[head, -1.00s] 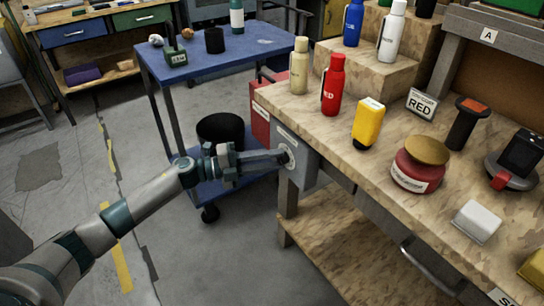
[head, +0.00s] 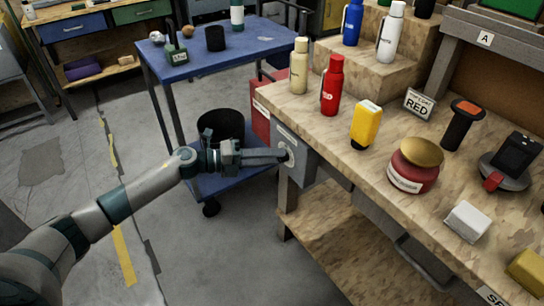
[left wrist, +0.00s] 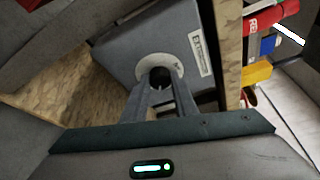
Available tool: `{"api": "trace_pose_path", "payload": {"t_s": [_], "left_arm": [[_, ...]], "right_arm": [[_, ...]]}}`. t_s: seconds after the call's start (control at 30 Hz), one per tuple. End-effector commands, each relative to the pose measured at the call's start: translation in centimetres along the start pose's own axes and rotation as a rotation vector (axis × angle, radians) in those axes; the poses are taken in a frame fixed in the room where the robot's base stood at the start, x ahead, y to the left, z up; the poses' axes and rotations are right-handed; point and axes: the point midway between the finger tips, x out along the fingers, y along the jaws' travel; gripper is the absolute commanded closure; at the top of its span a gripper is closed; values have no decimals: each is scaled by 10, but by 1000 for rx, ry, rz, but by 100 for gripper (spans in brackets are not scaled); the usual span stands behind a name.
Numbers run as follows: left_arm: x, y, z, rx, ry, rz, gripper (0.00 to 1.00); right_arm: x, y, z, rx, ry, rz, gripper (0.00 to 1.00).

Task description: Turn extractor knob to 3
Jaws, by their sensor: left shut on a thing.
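The extractor box (head: 305,165) is a grey panel on the left end of the wooden workbench. It also shows in the left wrist view (left wrist: 120,50), with a white label. Its round pale dial plate (left wrist: 176,66) surrounds a dark knob (left wrist: 160,77). My left gripper (head: 284,156) reaches the dial from the left and is shut on the knob. In the left wrist view its two fingers (left wrist: 160,88) close on either side of the knob. The dial's numbers and the knob's setting are too small to read. My right gripper is not in view.
On the workbench (head: 340,165) stand a cream bottle (head: 299,68), a red bottle (head: 332,88), a yellow bottle (head: 366,124), a red jar (head: 408,172) and a scanner-like tool (head: 463,122). A blue cart (head: 188,65) with a black bucket (head: 221,125) stands behind my left arm.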

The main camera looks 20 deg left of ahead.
Motion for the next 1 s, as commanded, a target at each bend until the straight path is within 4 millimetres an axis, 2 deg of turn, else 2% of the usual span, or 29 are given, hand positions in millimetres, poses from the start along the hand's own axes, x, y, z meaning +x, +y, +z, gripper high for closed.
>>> {"api": "trace_pose_path", "payload": {"t_s": [0.03, 0.07, 0.1, 0.13, 0.47, 0.63, 0.77, 1.0], "left_arm": [[0, 1, -1, 1, 2, 2, 96], [0, 1, -1, 1, 2, 2, 69], [0, 1, -1, 0, 2, 2, 60], [0, 1, -1, 0, 2, 1, 55], [-1, 0, 0, -1, 0, 0, 55], [-8, 1, 0, -2, 0, 1, 55], [-22, 2, 0, -1, -1, 2, 55], [-64, 2, -1, -1, 0, 4, 55]], "right_arm": [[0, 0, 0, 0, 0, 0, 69], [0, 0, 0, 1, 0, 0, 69], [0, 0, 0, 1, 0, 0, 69], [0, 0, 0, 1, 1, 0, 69], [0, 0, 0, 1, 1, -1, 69], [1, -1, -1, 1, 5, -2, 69], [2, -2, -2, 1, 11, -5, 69], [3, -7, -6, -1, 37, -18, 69]]}}
